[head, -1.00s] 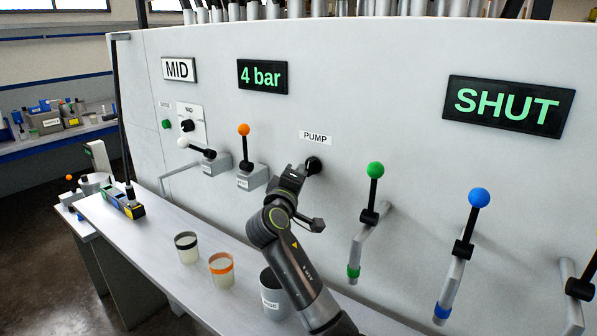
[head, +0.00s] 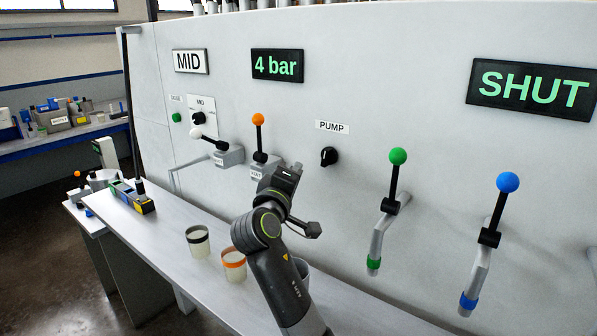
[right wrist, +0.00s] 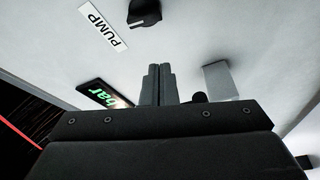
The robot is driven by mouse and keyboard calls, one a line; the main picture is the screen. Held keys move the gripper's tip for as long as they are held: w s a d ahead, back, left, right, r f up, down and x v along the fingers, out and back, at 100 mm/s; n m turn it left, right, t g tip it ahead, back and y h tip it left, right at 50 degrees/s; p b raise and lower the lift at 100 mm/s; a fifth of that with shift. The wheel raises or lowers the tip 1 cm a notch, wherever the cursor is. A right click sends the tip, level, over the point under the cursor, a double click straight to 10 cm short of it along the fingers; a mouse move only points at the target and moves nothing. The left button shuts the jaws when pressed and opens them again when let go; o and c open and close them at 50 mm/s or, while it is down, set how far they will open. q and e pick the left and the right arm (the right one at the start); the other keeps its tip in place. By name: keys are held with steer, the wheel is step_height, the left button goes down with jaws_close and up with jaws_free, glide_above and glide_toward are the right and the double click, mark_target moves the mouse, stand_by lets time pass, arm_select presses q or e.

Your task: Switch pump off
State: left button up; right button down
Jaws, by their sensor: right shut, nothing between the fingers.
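The pump knob (head: 329,157) is a black rotary knob on the pale panel, under the PUMP label (head: 332,127). A small light mark shows at its upper edge; I cannot read its setting for certain. The knob also shows at the top of the right wrist view (right wrist: 145,12), beside the PUMP label (right wrist: 103,27). My right gripper (head: 292,168) is left of the knob and apart from it. Its fingers (right wrist: 157,72) are shut together with nothing between them. My left gripper is in no view.
The orange-topped lever (head: 259,120) stands close to the left of my right gripper. Green (head: 398,157) and blue (head: 508,183) levers stand to the right. Cups with a black (head: 198,241) and an orange band (head: 233,264) stand on the ledge. Displays read 4 bar (head: 277,66) and SHUT (head: 531,90).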

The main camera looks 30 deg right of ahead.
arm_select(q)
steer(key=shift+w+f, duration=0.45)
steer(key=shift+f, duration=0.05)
arm_select(e)
steer(key=shift+s+a+f, duration=0.1)
steer(key=shift+s+a, duration=0.15)
steer(key=shift+a, duration=0.3)
steer(key=shift+s+a, duration=0.25)
steer(key=shift+a, duration=0.25)
steer(key=shift+a, duration=0.1)
